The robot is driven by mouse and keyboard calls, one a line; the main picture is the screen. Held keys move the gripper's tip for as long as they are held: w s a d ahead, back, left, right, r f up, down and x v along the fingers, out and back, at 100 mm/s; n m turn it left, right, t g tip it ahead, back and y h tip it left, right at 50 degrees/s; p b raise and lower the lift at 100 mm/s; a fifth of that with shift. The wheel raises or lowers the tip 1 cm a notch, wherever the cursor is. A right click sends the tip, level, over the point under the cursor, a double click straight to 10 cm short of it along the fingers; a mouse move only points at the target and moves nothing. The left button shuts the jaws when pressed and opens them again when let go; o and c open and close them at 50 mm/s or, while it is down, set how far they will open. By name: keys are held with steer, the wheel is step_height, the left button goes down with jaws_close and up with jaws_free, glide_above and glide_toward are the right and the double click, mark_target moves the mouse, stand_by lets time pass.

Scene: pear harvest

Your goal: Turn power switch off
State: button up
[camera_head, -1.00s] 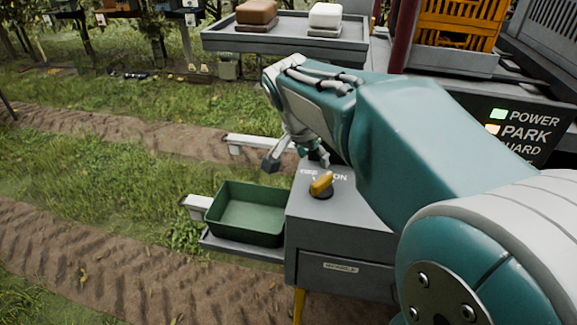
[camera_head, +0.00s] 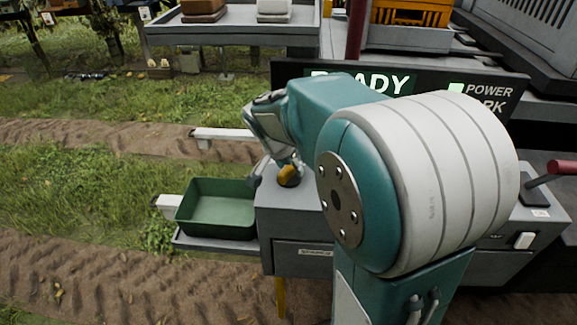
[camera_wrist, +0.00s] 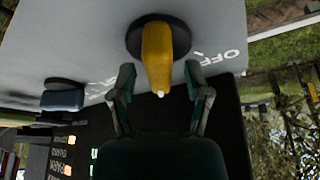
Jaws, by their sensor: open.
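The power switch is a yellow knob on a dark round base, on top of a grey cabinet (camera_head: 295,228). The knob (camera_head: 289,175) shows beside my gripper in the head view, and close up in the wrist view (camera_wrist: 160,50). There its white-tipped end points down the picture, towards my gripper. An OFF label (camera_wrist: 233,55) lies to the right of the knob; white lettering to the left is partly hidden. My gripper (camera_wrist: 160,88) is open, one finger on each side of the knob's tip, with visible gaps. In the head view my arm hides part of the cabinet top.
A green bin (camera_head: 218,222) stands on a shelf left of the cabinet. A dark sign (camera_head: 490,88) shows READY and a green POWER light. A red-handled lever (camera_head: 562,167) and a white switch (camera_head: 523,240) are at the right. Open grass lies to the left.

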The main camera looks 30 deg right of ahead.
steer(key=shift+d, duration=0.2)
steer(key=shift+a, duration=0.3)
jaws_close()
steer(key=shift+n, duration=0.3)
steer(key=n, duration=0.2)
steer(key=n+t+y, duration=0.1)
steer(key=n, duration=0.2)
steer(key=shift+t+y, duration=0.3)
steer(key=n+y, duration=0.1)
steer(key=n, duration=0.2)
steer(key=n+y, duration=0.1)
steer(key=n, duration=0.2)
steer(key=shift+t, duration=0.4)
steer(key=shift+f+n, duration=0.1)
steer(key=shift+n, duration=0.2)
jaws_free()
